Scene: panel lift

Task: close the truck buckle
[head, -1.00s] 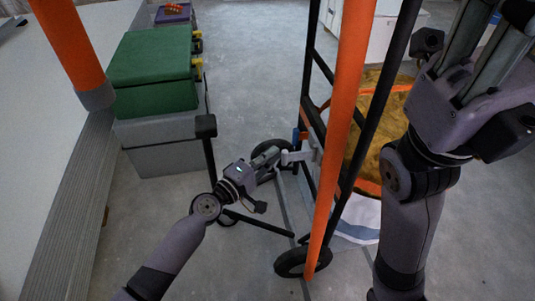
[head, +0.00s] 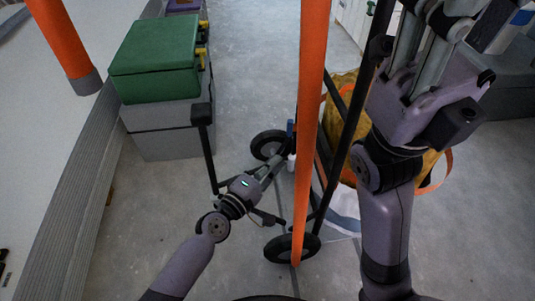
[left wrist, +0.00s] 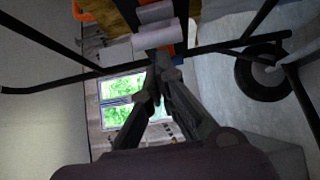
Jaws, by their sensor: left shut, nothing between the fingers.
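The hand truck stands right of centre in the head view, with dark rails and black wheels (head: 291,246). A small pale part (head: 291,161), which looks like the truck's buckle, sits low on it beneath a blue piece (head: 290,128). My left gripper (head: 279,158) is shut and empty, with its tips close beside the pale part; contact cannot be told. In the left wrist view, the shut tips (left wrist: 160,60) lie just below a pale cylindrical piece (left wrist: 160,36) on the truck. My right gripper (head: 432,45) is high at the right, its tips unclear.
An orange pole (head: 312,80) crosses in front of the truck. A yellow-brown bag (head: 430,165) is behind it. A green case (head: 155,60) on a grey box (head: 165,130) and a panel stack (head: 85,180) stand left. Floor between boxes and truck is clear.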

